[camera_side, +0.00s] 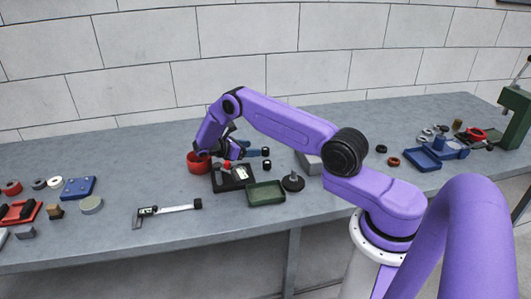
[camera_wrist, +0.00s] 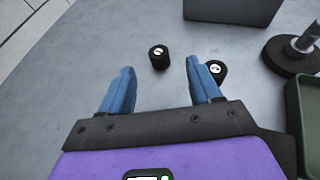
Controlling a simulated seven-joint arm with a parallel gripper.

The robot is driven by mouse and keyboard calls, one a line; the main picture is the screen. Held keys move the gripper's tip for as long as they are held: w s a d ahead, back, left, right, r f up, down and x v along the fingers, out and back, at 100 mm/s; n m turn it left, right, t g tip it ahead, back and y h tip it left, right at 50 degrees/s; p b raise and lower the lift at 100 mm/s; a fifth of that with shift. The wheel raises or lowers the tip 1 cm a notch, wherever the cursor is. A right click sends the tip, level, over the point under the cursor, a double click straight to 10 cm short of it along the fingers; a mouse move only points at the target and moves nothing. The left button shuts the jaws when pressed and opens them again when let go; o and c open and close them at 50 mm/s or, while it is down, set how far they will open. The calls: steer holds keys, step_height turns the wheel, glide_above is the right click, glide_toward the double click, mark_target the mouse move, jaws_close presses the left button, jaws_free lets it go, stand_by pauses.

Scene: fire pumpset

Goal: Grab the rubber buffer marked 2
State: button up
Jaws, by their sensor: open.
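Two short black cylindrical rubber buffers with white round marks stand on the grey table. One buffer (camera_wrist: 158,59) stands just beyond and between my fingertips in the wrist view. The other buffer (camera_wrist: 216,71) is beside the right finger, partly hidden by it. I cannot read the marks surely enough to tell which is 2. In the side view the buffers show as a small black cylinder (camera_side: 266,152) and another (camera_side: 267,164). My gripper (camera_wrist: 160,68) has two blue fingers, spread apart with nothing between them; it also shows in the side view (camera_side: 254,153).
A dark green tray (camera_side: 266,194) and a black round base with a post (camera_side: 293,182) are close by. A red pot (camera_side: 198,163) and a black tray (camera_side: 233,178) stand near my wrist. A grey block (camera_side: 309,164) is behind. A caliper (camera_side: 168,211) lies in front.

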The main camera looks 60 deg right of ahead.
mark_target(264, 149)
steer(key=x, duration=0.8)
steer(key=shift+w+d+f, duration=0.1)
steer(key=shift+d+f, duration=0.2)
steer(key=shift+f, duration=0.05)
steer(key=c, duration=1)
